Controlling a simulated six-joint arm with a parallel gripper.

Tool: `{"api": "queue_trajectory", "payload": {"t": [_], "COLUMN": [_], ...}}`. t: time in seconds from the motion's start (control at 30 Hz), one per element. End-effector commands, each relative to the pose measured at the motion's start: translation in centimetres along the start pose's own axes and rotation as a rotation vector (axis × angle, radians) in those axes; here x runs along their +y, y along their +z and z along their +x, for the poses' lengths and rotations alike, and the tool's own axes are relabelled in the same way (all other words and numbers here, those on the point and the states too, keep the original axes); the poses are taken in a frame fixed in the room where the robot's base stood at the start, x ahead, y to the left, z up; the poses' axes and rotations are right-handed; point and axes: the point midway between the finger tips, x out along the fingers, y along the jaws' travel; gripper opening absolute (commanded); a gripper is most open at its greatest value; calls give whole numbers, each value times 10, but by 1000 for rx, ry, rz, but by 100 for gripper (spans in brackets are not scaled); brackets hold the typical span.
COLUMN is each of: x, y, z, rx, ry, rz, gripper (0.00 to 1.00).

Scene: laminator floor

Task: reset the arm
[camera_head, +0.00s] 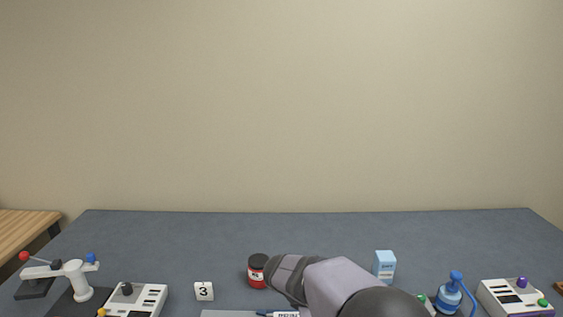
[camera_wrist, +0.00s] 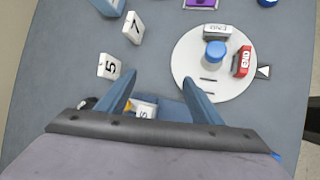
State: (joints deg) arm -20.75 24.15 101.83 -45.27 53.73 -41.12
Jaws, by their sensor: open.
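My gripper (camera_wrist: 159,79) shows in the wrist view with its two blue fingers spread apart and nothing held between their tips. It is above the grey-blue table (camera_wrist: 70,60). In the head view my arm comes up from the bottom edge, right of the middle, and I cannot make out the fingers there. A round white plate (camera_wrist: 186,62) with a blue knob (camera_wrist: 215,52), a red END block (camera_wrist: 242,62) and a white lettered block (camera_wrist: 217,31) lies just beyond the right finger. A white lettered thing (camera_wrist: 143,109) is partly hidden below the fingers.
White number tiles 5 (camera_wrist: 109,66) and 7 (camera_wrist: 132,29) stand left of the plate. In the head view, a red jar (camera_head: 257,271), a light blue box (camera_head: 384,265) and a blue pump-like device (camera_head: 450,295) stand near my arm. The table's back is clear.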

Motion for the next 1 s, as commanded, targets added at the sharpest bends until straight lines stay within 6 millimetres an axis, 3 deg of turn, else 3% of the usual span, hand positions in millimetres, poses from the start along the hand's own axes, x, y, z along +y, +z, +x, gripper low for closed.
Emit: {"api": "queue_trajectory", "payload": {"t": [0.03, 0.17, 0.3, 0.5, 0.7, 1.0], "x": [-24, -86, -146, -212, -242, -247], "y": [24, 51, 53, 51, 45, 44], "z": [-7, -18, -33, -54, -64, -65], "rx": [39, 122, 148, 143, 123, 119], "ry": [-71, -243, -399, -583, -675, -689], "rz": [167, 580, 882, 1276, 1476, 1506], "gripper": [60, 60, 60, 60, 60, 60]}}
